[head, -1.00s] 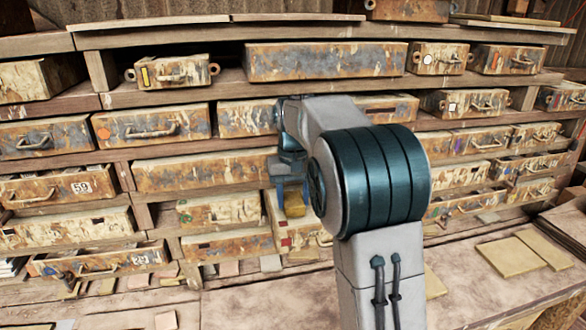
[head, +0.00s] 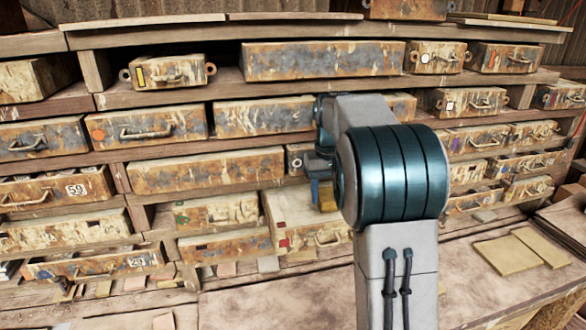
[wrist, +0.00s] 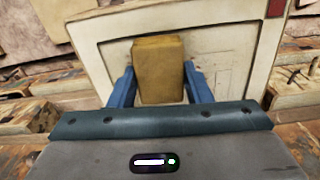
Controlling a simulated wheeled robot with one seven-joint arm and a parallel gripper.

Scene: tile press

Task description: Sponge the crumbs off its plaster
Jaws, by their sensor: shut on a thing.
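My gripper (wrist: 158,88) has blue fingers shut on a yellow-brown sponge (wrist: 159,72). In the head view the sponge (head: 327,198) shows beside my arm, which partly hides it and the gripper (head: 318,190). Below it is a pale mould case (head: 300,207) with a red mark, sticking out of the shelf. In the wrist view the case (wrist: 88,32) has a raised rim around a pale plaster face (wrist: 225,60). The sponge is over this face and covers part of it; I cannot tell if it touches. Faint small marks show right of the sponge; I cannot tell whether they are crumbs.
Shelves of rusty, pale-stained cases surround it, including one marked 59 (head: 77,190) and a case with an orange mark (head: 146,130). A dusty bench (head: 250,303) runs below, with flat yellowish tiles (head: 507,254) at right. Its front middle is mostly clear.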

